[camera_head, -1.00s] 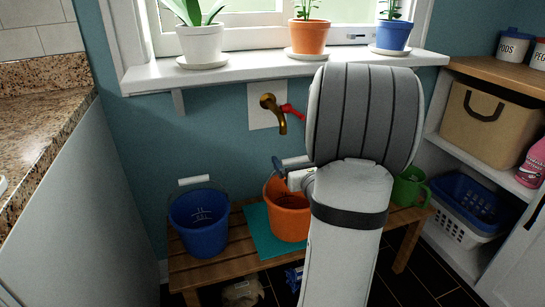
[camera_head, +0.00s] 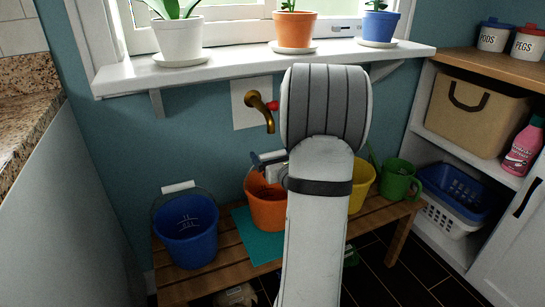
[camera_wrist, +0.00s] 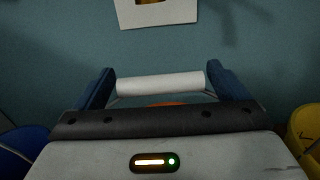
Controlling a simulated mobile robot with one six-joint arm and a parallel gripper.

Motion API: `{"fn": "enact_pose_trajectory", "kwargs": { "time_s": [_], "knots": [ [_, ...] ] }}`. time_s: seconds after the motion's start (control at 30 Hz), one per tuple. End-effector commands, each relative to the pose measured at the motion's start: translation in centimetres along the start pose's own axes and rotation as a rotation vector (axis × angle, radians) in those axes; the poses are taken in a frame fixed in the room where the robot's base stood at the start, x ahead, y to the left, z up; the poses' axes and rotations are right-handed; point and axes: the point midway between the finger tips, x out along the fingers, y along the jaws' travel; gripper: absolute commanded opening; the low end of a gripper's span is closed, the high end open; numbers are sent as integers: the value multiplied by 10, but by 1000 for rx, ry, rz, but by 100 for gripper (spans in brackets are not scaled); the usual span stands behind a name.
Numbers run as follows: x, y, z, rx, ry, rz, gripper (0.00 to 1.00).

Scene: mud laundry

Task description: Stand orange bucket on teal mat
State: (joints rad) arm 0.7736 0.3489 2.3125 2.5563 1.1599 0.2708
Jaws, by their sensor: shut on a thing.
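The orange bucket (camera_head: 266,208) is upright at the teal mat (camera_head: 258,246) on the wooden bench, partly hidden by my arm. It overlaps the mat's back part in the head view; I cannot tell whether its base touches the mat. My gripper (camera_wrist: 160,86) is shut on the bucket's white handle grip, which lies between the two blue fingers in the wrist view. A sliver of orange rim (camera_wrist: 165,103) shows below the grip. In the head view my gripper (camera_head: 268,160) is just above the bucket, mostly hidden by my arm.
A blue bucket (camera_head: 190,232) stands left of the mat on the bench (camera_head: 222,262). A yellow bucket (camera_head: 362,184) and green watering can (camera_head: 400,182) stand to the right. A brass tap (camera_head: 262,108) sticks out of the wall above, below the windowsill (camera_head: 240,68) with several potted plants.

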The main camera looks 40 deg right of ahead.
Motion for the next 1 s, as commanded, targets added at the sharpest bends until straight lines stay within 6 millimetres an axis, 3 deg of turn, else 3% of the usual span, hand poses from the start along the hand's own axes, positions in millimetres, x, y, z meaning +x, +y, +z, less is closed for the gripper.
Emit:
{"fn": "enact_pose_trajectory", "kwargs": {
  "time_s": [0.17, 0.2, 0.27, 0.6, 0.77, 1.0],
  "knots": [
    [0, 1, -3, 0, -1, 2, 36],
    [0, 1, -3, 0, 0, 2, 94],
    [0, 1, -2, 0, 0, 2, 99],
    [0, 1, 4, 0, 0, 2, 100],
    [-27, 0, 4, 2, 1, -2, 100],
    [-87, -1, 4, 2, 2, -3, 100]
  ]
}}
